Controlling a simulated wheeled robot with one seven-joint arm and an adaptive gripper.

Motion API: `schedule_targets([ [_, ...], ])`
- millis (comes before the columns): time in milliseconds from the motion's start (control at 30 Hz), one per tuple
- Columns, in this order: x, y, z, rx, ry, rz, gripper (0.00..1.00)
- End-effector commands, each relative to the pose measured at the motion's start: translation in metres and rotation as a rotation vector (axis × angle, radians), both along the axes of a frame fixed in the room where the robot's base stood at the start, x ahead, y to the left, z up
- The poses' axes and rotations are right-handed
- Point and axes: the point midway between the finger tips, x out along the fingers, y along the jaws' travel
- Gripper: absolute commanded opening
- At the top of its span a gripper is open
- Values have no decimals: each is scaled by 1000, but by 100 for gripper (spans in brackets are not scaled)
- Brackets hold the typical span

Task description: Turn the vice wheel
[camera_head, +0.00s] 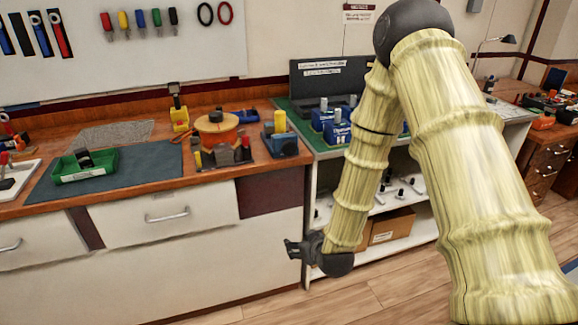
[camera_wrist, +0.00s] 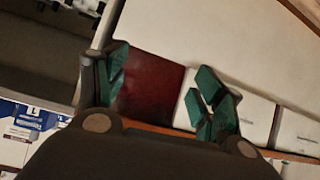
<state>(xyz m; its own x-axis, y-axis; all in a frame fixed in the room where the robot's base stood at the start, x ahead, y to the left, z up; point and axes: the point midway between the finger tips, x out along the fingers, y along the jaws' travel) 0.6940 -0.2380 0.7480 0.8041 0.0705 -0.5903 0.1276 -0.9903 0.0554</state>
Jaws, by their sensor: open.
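I cannot make out a vice wheel for certain. On the wooden workbench (camera_head: 140,190), a blue block-like fixture (camera_head: 285,146) with a yellow upright cylinder stands near the right end; it may be the vice. My gripper (camera_head: 292,248) hangs low in front of the bench cabinets, below the bench top and well apart from these things. In the wrist view my gripper (camera_wrist: 165,90) is open and empty, its green-padded fingers spread. Behind them are a dark red panel (camera_wrist: 150,88) and white cabinet fronts.
An orange round spool (camera_head: 216,130) and a green tray (camera_head: 85,165) on a mat stand on the bench. A white shelf unit (camera_head: 312,220) with blue boxes (camera_head: 337,132) on top stands right of it. My arm hides part of the shelf. Floor (camera_head: 390,285) in front is clear.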

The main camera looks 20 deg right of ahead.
Motion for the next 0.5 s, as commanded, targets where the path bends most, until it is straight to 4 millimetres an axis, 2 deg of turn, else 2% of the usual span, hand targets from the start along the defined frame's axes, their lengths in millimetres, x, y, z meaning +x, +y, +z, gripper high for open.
schedule_targets([
  [33, 25, -3, 8, -7, -78, 3, 68],
  [200, 88, -16, 74, -45, -321, 11, 68],
  [333, 118, -25, 124, -75, -474, 8, 68],
  [500, 136, -35, 170, -102, -599, 0, 68],
])
